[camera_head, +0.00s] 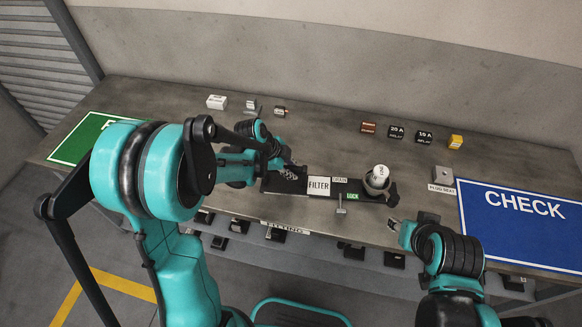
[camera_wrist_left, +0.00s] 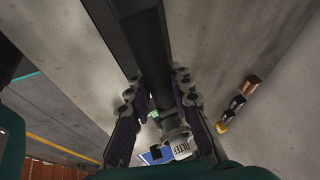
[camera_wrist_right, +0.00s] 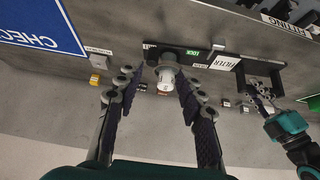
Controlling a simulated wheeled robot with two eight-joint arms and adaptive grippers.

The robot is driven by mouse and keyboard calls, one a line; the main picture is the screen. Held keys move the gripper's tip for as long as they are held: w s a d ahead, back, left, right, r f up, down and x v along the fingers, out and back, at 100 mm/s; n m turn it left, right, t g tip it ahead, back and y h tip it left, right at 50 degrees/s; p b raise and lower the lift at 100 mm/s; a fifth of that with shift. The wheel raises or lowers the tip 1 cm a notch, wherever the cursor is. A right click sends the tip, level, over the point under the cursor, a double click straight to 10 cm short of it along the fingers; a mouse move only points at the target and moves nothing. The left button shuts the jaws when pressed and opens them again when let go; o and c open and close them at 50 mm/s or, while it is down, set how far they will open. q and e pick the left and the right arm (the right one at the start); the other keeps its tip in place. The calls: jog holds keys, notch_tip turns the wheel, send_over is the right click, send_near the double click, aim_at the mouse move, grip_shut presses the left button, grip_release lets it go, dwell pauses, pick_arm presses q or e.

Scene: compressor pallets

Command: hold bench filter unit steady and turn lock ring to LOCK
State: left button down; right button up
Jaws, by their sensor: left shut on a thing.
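The bench filter unit is a dark base (camera_head: 285,185) with a FILTER label (camera_head: 319,186). A white canister (camera_head: 379,173) stands upright in a grey ring (camera_head: 375,187) at its right end.
A blue CHECK mat (camera_head: 525,225) lies right and a green mat (camera_head: 85,138) left. Small relay boxes (camera_head: 397,132) and a yellow block (camera_head: 456,142) stand at the back. A grey block (camera_head: 442,175) sits right of the unit. The bench middle behind the unit is clear.

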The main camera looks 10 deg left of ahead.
grip_shut()
jog(key=w+d+f+m+g+y, duration=0.1)
jog(key=w+d+m+g, duration=0.3)
jog(key=w, duration=0.5)
jog(key=w+d+m+g+y, duration=0.1)
jog(key=w+d+m+g, duration=0.3)
jog(key=w+m, duration=0.5)
jog(key=shift+w+d+f+m+y, duration=0.35)
jog(key=shift+w+d, duration=0.15)
jog(key=shift+d, duration=0.55)
